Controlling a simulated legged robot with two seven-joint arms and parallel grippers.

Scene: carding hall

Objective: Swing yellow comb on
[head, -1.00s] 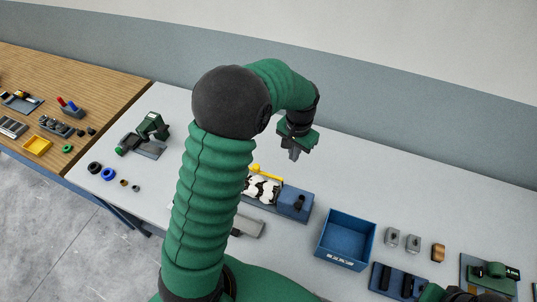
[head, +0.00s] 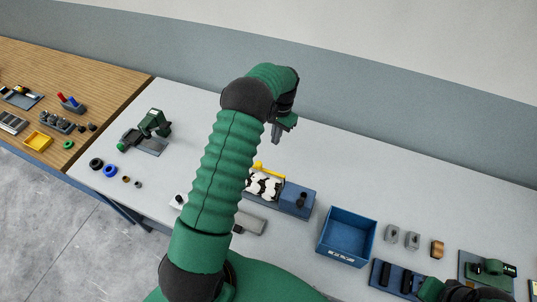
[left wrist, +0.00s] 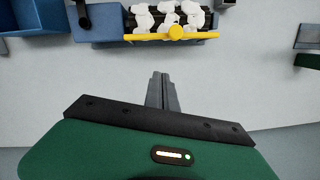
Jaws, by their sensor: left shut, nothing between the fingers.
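The yellow comb (head: 258,166) is a thin yellow bar along the far side of a blue-grey machine (head: 296,200) with a black-and-white roller (head: 263,185). My left arm hides the machine's left part. In the left wrist view the comb (left wrist: 142,38) spans the roller's (left wrist: 168,15) near edge, with a round yellow knob (left wrist: 176,32) on it. My left gripper (head: 276,138) is shut and empty, above the table behind the machine. Its fingertips (left wrist: 160,76) point towards the comb, with a gap between.
A blue bin (head: 346,238) stands right of the machine, with small blocks (head: 412,240) beyond it. A green device (head: 152,128) and several rings stand at the left. The grey table behind the machine is clear up to the wall.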

